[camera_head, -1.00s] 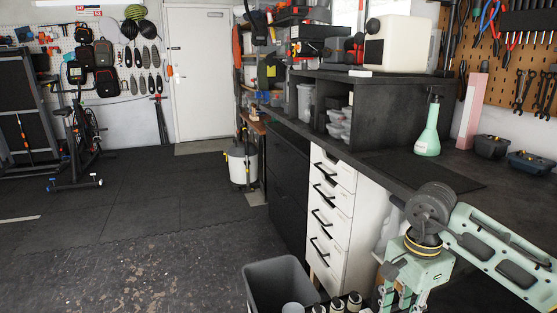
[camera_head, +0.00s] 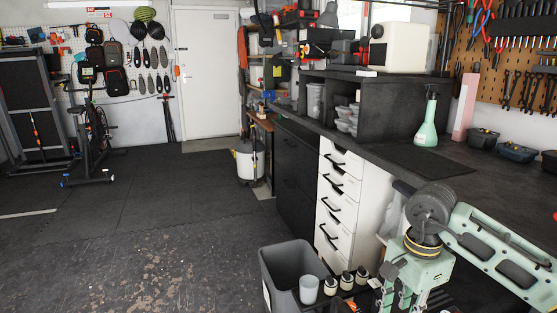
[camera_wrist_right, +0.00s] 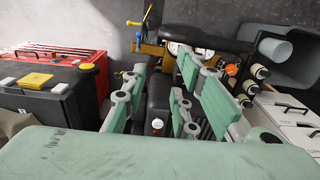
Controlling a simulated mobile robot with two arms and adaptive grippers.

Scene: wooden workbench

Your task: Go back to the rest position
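My right arm comes in at the lower right of the head view. Its mint-green gripper (camera_head: 404,298) points down beside the white drawer unit, with its fingertips near the bottom edge of the picture. In the right wrist view the two finger pads of this gripper (camera_wrist_right: 170,98) stand apart with nothing held between them. A black case-like shape lies behind them. My left gripper and arm are not in view.
A grey bin (camera_head: 290,268) and several bottles (camera_head: 347,281) are at the bottom centre. The dark workbench (camera_head: 490,195) holds a green spray bottle (camera_head: 426,120). White drawers (camera_head: 336,205) are below. Open dark floor (camera_head: 130,230) lies left. A red toolbox (camera_wrist_right: 60,65) shows in the wrist view.

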